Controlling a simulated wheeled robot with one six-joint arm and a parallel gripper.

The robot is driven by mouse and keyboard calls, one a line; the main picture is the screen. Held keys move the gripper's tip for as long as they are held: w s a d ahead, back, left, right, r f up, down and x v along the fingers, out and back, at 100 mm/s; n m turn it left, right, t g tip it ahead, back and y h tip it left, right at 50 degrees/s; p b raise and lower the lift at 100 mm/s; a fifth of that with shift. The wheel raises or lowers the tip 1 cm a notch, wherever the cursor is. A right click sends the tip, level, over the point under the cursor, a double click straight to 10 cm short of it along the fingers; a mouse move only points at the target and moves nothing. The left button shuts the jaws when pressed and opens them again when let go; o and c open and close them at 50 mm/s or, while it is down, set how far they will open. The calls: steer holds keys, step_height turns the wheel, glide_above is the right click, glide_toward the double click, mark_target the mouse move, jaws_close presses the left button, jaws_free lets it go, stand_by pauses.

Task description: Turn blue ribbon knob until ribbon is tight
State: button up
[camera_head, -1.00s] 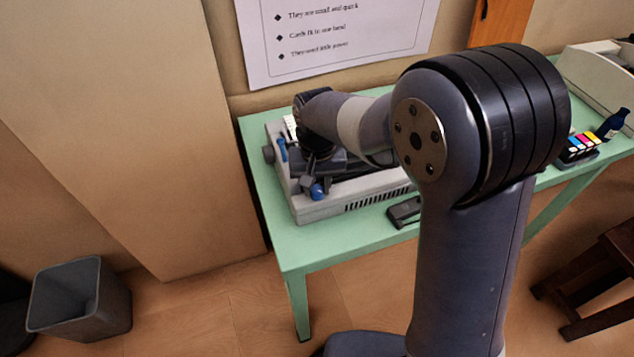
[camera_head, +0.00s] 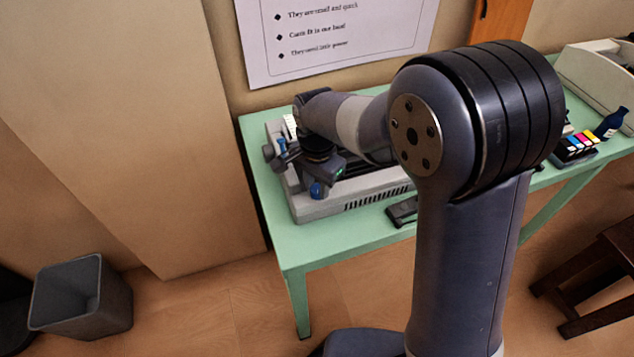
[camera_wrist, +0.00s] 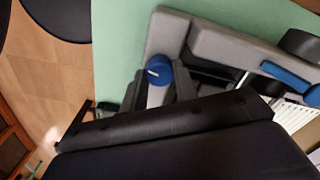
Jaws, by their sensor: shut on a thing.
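The blue ribbon knob (camera_head: 316,190) is on the front left part of a grey printer (camera_head: 340,207) on a green table. In the wrist view the round knob (camera_wrist: 159,69) shows a white mark on its face. My gripper (camera_head: 318,181) is down at the knob and shut on it. My gripper's fingers (camera_wrist: 158,90) show dark beside the knob in the wrist view, where my gripper body hides much of the printer. The ribbon is hidden, so I cannot tell how tight it is.
A blue lever (camera_head: 282,146) and a dark side knob (camera_head: 268,153) are at the printer's left end. A small black object (camera_head: 403,211) lies at the table's front edge. Ink cartridges (camera_head: 576,146) and a dark blue bottle (camera_head: 611,124) stand at right. A grey bin (camera_head: 80,300) stands on the floor.

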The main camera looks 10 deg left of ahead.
mark_target(317, 188)
steer(key=shift+m, duration=0.3)
steer(key=o, duration=0.7)
steer(key=shift+r, duration=0.1)
step_height(317, 188, up, 11)
steer(key=shift+f, duration=0.15)
stand_by(0.3)
step_height(317, 188, down, 11)
steer(key=shift+f, duration=0.1)
stand_by(0.5)
